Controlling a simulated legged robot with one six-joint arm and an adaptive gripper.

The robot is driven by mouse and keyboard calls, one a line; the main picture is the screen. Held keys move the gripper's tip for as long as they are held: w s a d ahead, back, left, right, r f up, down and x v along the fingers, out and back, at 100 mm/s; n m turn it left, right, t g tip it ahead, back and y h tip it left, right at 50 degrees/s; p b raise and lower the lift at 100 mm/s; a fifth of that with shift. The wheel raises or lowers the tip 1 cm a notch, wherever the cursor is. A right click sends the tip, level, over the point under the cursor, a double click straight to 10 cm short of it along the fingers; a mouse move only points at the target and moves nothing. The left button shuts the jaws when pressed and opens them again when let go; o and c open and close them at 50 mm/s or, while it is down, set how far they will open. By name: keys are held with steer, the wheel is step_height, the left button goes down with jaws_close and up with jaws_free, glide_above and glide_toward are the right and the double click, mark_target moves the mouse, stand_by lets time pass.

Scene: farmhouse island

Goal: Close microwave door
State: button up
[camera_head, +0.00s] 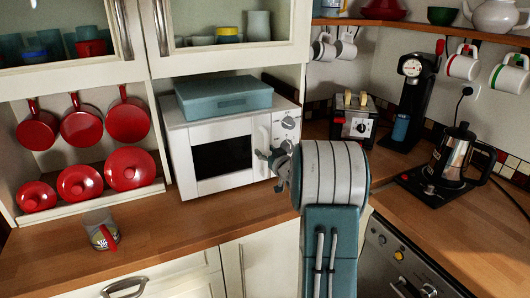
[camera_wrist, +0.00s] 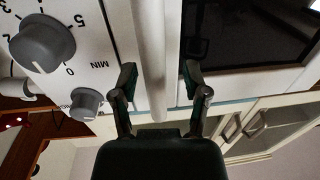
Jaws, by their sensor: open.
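The white microwave (camera_head: 182,150) stands on the wooden counter against the back wall. Its door (camera_head: 205,130) has a dark window and looks flush or nearly flush with the front; I cannot tell whether a small gap remains. My gripper (camera_head: 271,160) is at the door's right edge, by the handle (camera_head: 262,135). In the wrist view, my gripper (camera_wrist: 159,80) is open, with one finger on each side of the pale handle bar (camera_wrist: 152,45). Contact with the bar is unclear. The control knob (camera_wrist: 43,43) lies left of the bar in the wrist view.
A teal box (camera_head: 225,95) lies on top of the microwave. A mug (camera_head: 101,230) stands on the counter at the front left. A toaster (camera_head: 353,118) and a coffee maker (camera_head: 450,160) stand to the right. Counter in front of the microwave is clear.

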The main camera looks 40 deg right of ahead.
steer(key=shift+d, duration=0.15)
steer(key=shift+s+d+f, duration=0.1)
steer(key=shift+s, duration=0.1)
steer(key=s+a, duration=0.2)
steer(key=s, duration=0.9)
steer(key=shift+s, duration=0.25)
steer(key=s+a+r+m+g+h, duration=0.1)
steer(key=a+r+g, duration=0.2)
steer(key=a, duration=0.5)
steer(key=s+a+r+g+h, duration=0.1)
steer(key=a+r+g, duration=0.2)
steer(key=a, duration=0.5)
steer(key=s+a+f+n+g+y, duration=0.1)
steer(key=s+a+f+g+y, duration=0.1)
steer(key=s+a, duration=0.7)
steer(key=s+a+f+n+g+y, duration=0.1)
steer(key=s+a+g, duration=0.3)
steer(key=s+a, duration=0.5)
steer(key=shift+s+a+f+n+y, duration=0.2)
steer(key=shift+s+f+n+y, duration=0.15)
steer(key=shift+s+y, duration=0.4)
